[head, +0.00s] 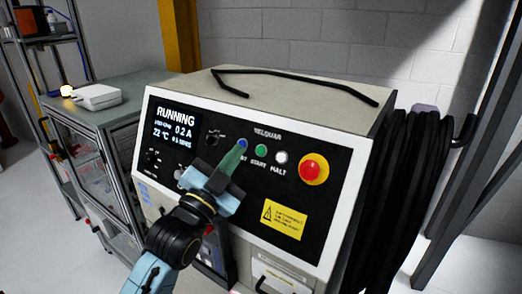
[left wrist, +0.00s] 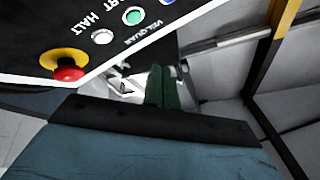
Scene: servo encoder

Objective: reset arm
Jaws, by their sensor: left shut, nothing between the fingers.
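The control cabinet (head: 310,110) stands in the middle of the head view. Its black panel carries a screen (head: 175,128) reading "RUNNING" with 0.2 A and 22 °C. A row of buttons holds a blue button (head: 242,144), a green START button (head: 261,150) and a white HALT button (head: 281,157). My left gripper (head: 237,153) is shut and empty, its green fingertips in front of the panel just below the blue button; I cannot tell whether they touch it. In the left wrist view the shut fingers (left wrist: 161,88) appear beside the panel. My right gripper is not in view.
A red emergency knob (head: 313,170) sits right of the buttons; it also shows in the left wrist view (left wrist: 67,68). A black handle bar (head: 290,85) tops the cabinet. Black cable coils (head: 395,190) hang at right. A green-topped cart (head: 115,100) stands at left.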

